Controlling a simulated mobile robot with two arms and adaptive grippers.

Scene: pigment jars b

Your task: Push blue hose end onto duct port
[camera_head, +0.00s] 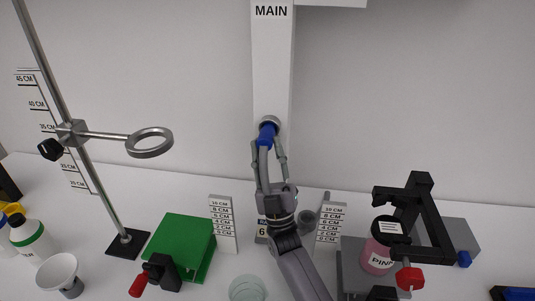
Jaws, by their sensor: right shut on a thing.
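The white duct (272,65) marked MAIN runs down the back wall, with a round grey port (270,119) near its lower end. The blue hose end (267,134) is right at the port, overlapping its lower edge in the picture. I cannot tell whether it is seated on the port or just in front of it. My right gripper (271,150) reaches up from the bottom middle and is shut on the blue hose end. Its fingers and wrist hide what lies behind them. My left gripper is not in view.
A stand with a metal ring (149,143) rises at the left. A green plate (183,241), white cup (60,275) and glass dish (247,289) are on the table. A black frame (432,225) stands by a pink jar (377,257) at right. Two height scales flank my arm.

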